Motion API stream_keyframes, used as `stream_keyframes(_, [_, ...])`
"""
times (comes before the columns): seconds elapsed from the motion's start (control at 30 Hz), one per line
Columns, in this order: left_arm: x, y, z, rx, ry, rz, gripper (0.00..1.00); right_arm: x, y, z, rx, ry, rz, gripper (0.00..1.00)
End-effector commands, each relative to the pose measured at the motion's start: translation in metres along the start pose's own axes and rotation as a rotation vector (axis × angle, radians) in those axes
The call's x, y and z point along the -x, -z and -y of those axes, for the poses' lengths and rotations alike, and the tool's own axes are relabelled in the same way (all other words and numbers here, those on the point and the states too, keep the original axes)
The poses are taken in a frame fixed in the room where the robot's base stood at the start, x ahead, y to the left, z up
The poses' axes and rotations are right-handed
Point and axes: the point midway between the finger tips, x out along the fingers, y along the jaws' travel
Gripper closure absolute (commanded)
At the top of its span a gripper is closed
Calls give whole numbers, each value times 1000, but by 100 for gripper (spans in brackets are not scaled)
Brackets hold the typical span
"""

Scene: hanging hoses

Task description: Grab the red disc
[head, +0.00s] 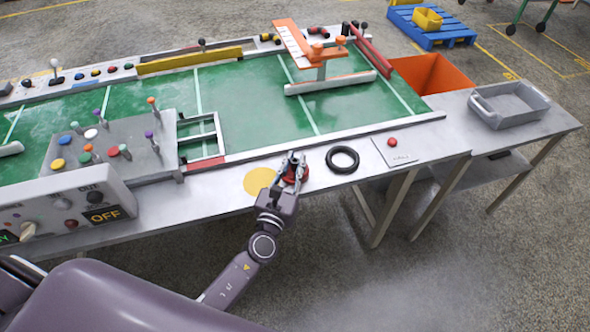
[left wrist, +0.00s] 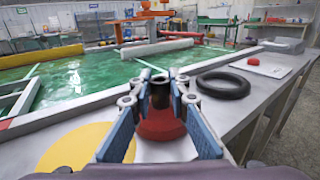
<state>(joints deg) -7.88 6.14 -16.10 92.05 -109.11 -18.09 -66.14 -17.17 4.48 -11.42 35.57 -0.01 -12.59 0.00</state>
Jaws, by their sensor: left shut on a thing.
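The red disc (head: 304,174) is at the front edge of the metal table, partly hidden by my left gripper (head: 295,160) in the head view. In the left wrist view, the disc (left wrist: 161,128) has a domed red body and a dark upright post on top. My left gripper (left wrist: 160,82) has its blue-padded fingers on either side of it and is shut on it. I cannot tell whether the disc touches the table. My right gripper is not in view.
A yellow circle (head: 259,181) is left of the gripper. A black ring (head: 342,159) lies to the right, then a small red piece (head: 392,141) on a white card. A control box with levers (head: 110,150) stands at left. A grey tray (head: 510,105) stands far right.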

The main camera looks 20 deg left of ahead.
Motion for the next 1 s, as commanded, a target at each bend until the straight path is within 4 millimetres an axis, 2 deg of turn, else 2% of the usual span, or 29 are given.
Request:
stream_keyframes(0.27, [0, -4, 0, 0, -1, 2, 100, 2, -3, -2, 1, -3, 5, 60])
stream_keyframes(0.47, [0, -25, 0, 3, -2, 3, 100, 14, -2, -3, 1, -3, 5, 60])
stream_keyframes(0.67, [0, -70, 0, 6, -3, 3, 100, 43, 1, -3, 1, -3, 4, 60])
stream_keyframes(0.8, [0, -107, 0, 5, -2, 3, 100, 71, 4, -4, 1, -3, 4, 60])
stream_keyframes(1.0, [0, -150, 0, 3, -2, 2, 100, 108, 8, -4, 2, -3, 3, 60])
